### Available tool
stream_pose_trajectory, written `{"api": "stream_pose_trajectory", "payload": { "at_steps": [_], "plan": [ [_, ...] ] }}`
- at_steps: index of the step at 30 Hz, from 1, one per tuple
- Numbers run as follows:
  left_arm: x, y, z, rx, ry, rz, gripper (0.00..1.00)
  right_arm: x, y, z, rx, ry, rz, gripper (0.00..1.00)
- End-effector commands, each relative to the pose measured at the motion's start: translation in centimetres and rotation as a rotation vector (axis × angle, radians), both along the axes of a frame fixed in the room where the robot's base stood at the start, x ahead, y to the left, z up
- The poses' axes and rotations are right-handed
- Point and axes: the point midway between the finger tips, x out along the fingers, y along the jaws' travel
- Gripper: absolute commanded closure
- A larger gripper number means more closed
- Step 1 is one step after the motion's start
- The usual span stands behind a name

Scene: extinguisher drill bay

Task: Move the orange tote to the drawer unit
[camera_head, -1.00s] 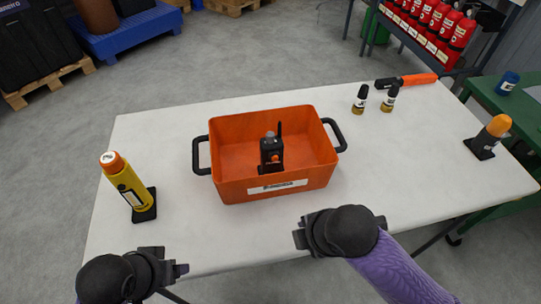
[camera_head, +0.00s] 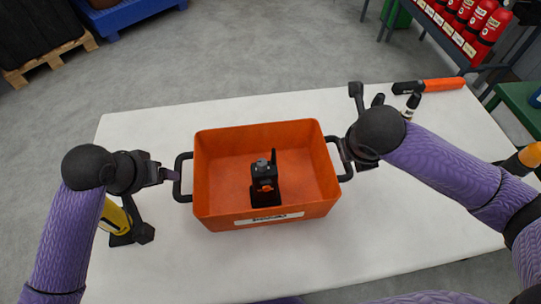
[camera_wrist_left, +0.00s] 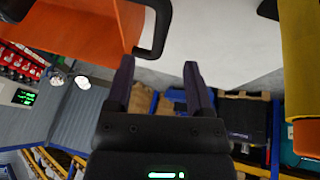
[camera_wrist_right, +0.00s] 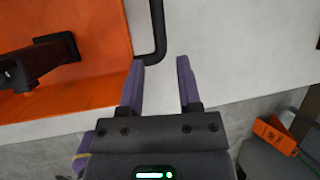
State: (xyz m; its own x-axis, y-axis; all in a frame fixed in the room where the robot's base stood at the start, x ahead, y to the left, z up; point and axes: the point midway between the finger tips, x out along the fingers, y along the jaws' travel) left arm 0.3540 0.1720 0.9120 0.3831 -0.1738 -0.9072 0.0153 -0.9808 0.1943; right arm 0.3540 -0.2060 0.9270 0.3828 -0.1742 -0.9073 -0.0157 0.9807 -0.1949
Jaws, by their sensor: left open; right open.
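The orange tote (camera_head: 225,208) stands on the white table in the head view, with a black handle on each side and a black radio-like device (camera_head: 265,182) inside. My left gripper (camera_head: 170,173) is open beside the left handle (camera_head: 181,178). In the left wrist view the fingers (camera_wrist_left: 158,75) are apart, with the handle (camera_wrist_left: 158,35) just ahead and to one side. My right gripper (camera_head: 347,152) is open at the right handle (camera_head: 345,172). In the right wrist view its fingers (camera_wrist_right: 160,70) are apart, with the handle (camera_wrist_right: 158,30) ahead of them.
A yellow flashlight (camera_head: 113,217) stands left of the tote, partly behind my left arm. An orange-and-black tool (camera_head: 430,86) and a small dark bottle (camera_head: 411,105) are at the back right. An orange-topped lamp (camera_head: 525,157) is at the right.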

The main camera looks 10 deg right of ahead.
Motion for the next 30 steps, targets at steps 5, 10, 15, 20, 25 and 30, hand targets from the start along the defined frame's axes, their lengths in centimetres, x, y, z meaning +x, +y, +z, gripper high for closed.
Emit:
{"api": "stream_pose_trajectory", "payload": {
  "at_steps": [5,10,15,20,25,30],
  "plan": [
    [0.0,0.0,0.0,0.0,0.0,0.0,0.33,0.0,0.0,0.0,0.0,0.0,0.001,0.56],
    [0.2,-0.1,-0.4,0.0,0.002,0.001,0.33,0.2,-0.1,-0.4,0.0,0.001,-0.001,0.56],
    [1.1,-0.6,-2.8,-0.002,0.003,0.001,0.33,1.1,-0.5,-2.9,0.001,0.003,-0.004,0.56],
    [2.4,-1.1,-5.7,-0.001,0.003,0.002,0.33,2.3,-1.0,-5.7,0.002,0.003,-0.003,0.56],
    [3.3,-1.5,-7.9,-0.002,0.002,0.001,0.33,3.3,-1.5,-8.0,0.002,0.002,-0.003,0.56],
    [3.7,-1.7,-8.9,0.0,0.001,-0.001,0.33,3.7,-1.7,-9.0,0.0,0.001,-0.001,0.56]
  ]
}}
